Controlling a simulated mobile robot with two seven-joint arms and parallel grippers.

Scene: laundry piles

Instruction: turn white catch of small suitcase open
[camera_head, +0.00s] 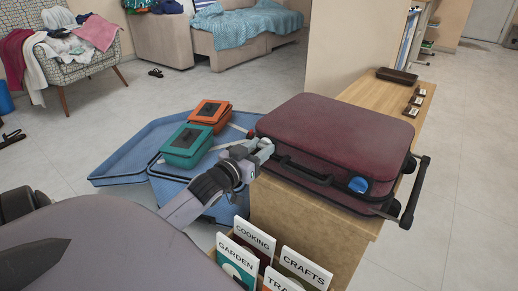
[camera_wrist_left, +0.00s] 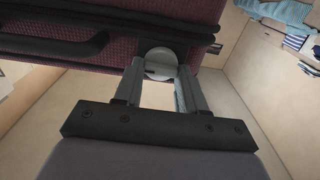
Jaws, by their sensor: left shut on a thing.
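The small suitcase (camera_head: 340,135) is maroon with a black handle and lies closed on a wooden cabinet. My left gripper (camera_head: 262,148) is at its front left corner. In the left wrist view, the suitcase (camera_wrist_left: 110,15) fills the upper left, and the white catch (camera_wrist_left: 160,62), a round pale disc, sits between the fingertips of my left gripper (camera_wrist_left: 158,75). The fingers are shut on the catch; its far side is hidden. A blue round catch (camera_head: 358,185) is on the same front side, right of the handle. My right gripper is not seen.
An open blue suitcase (camera_head: 125,160) on the floor at left bears an orange case (camera_head: 210,112) and a teal case (camera_head: 187,145). Upright book cards (camera_head: 305,268) stand below the wooden cabinet (camera_head: 310,215). A dark tray (camera_head: 397,76) lies at the cabinet's back.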

